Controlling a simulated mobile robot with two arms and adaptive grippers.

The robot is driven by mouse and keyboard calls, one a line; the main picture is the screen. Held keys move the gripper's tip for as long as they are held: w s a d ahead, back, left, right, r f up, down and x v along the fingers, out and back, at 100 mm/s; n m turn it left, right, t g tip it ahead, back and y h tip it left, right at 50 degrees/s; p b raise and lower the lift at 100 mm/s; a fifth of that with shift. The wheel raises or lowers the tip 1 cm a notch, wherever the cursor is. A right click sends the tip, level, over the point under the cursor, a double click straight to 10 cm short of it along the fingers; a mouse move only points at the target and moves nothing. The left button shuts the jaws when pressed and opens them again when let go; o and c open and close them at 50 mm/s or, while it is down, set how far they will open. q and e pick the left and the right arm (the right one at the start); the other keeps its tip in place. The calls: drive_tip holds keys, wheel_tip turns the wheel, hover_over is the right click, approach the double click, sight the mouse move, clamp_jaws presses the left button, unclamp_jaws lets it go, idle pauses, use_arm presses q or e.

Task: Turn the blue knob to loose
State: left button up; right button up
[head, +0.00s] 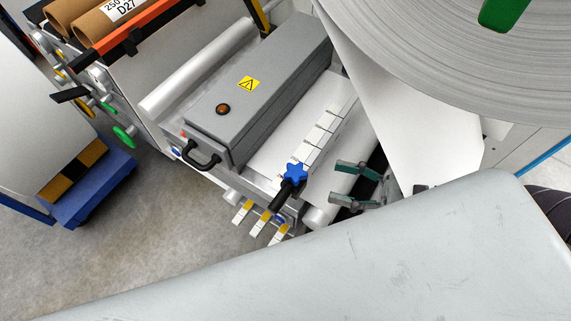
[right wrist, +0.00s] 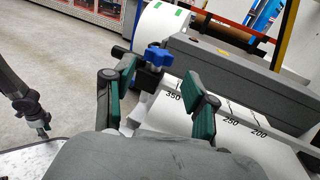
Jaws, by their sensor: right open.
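The blue knob (head: 294,174) is star-shaped and sits on a black stem at the front end of the white scaled bar on the machine. It also shows in the right wrist view (right wrist: 158,57), between and beyond the fingertips. My right gripper (head: 341,183) is open, with its green-padded fingers pointing left toward the knob. A gap remains between the fingertips and the knob in the head view. In the right wrist view the right gripper (right wrist: 162,82) has nothing between its fingers that it touches.
A grey box (head: 262,90) with a yellow warning label and a black handle (head: 203,161) stands left of the knob. Yellow-and-white tabs (head: 260,222) stick out below it. A large paper roll (head: 450,50) fills the upper right. Open floor lies at lower left.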

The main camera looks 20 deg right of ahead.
sight(292, 170)
drive_tip(key=p+x, duration=0.1)
drive_tip(key=x, duration=0.8)
drive_tip(key=shift+w+a+r+p, duration=0.15)
drive_tip(key=shift+w+a+p, duration=0.1)
drive_tip(key=shift+a+p, duration=0.05)
drive_tip(key=shift+x, duration=0.75)
drive_tip(key=c, duration=1)
